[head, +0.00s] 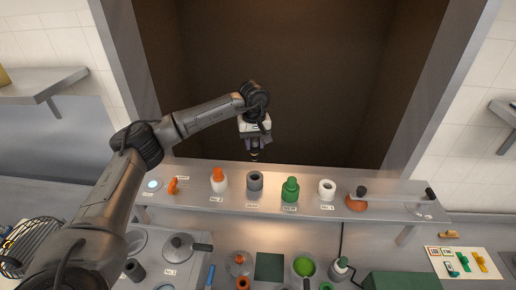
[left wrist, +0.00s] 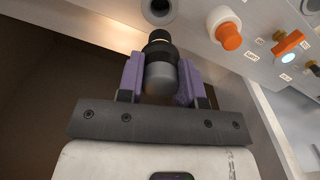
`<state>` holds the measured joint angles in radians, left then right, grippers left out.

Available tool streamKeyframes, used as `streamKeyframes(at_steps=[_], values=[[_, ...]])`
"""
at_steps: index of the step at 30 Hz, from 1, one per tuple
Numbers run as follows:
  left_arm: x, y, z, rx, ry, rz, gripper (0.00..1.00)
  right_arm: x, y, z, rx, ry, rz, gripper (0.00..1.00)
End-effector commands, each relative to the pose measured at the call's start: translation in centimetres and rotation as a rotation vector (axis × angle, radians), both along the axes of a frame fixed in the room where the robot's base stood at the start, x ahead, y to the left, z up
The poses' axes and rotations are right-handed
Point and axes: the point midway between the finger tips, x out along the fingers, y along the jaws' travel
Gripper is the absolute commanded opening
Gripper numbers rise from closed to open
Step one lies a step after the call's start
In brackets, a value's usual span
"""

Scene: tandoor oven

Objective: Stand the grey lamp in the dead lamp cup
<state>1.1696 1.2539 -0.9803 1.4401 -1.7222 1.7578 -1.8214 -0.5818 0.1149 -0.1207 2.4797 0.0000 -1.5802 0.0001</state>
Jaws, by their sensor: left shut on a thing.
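My left gripper (head: 254,148) is shut on the grey lamp, whose dark and brass-coloured tip (head: 254,156) points down toward the shelf. In the left wrist view the lamp (left wrist: 160,72) is held between the purple fingers of the gripper (left wrist: 161,80). The lamp is in the air, behind and above a grey cup (head: 254,182) that looks empty. The grey cup also shows in the left wrist view (left wrist: 158,12), just beyond the lamp tip and apart from it. The shelf labels are too small to read, so I cannot confirm which cup is the dead lamp cup. My right gripper is out of view.
On the metal shelf (head: 190,201), a white cup (head: 218,187) with an orange lamp stands left of the grey cup. A green lamp (head: 290,187) and an empty-looking white cup (head: 327,190) stand to its right. Pots and tools lie below. The space behind the shelf is open.

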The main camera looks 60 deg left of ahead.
Motion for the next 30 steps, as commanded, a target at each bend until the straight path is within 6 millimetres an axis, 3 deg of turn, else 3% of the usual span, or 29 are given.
streamKeyframes(at_steps=[14,30], values=[[0.0,-0.1,0.1,0.0,0.002,-0.001,0.05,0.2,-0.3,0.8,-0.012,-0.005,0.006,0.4],[0.0,-0.2,-5.0,0.0,0.002,-0.002,0.05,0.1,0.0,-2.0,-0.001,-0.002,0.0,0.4]])
